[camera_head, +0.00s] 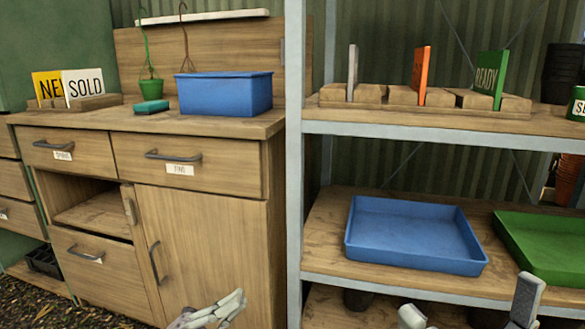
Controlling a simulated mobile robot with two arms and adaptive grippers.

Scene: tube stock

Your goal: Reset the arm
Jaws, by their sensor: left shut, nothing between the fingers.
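My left gripper (222,308) shows at the bottom edge, left of the middle, in front of the wooden cabinet. Its light grey fingers are shut with nothing between them. Parts of my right gripper (468,310) show at the bottom right, in front of the lower shelf. Most of both arms is out of view.
A wooden cabinet (205,235) bears a blue bin (224,94) and a sign holder (85,103). The shelf rack's metal post (294,190) stands beside it. A blue tray (415,255) and a green tray (548,250) sit on the rack's lower shelf.

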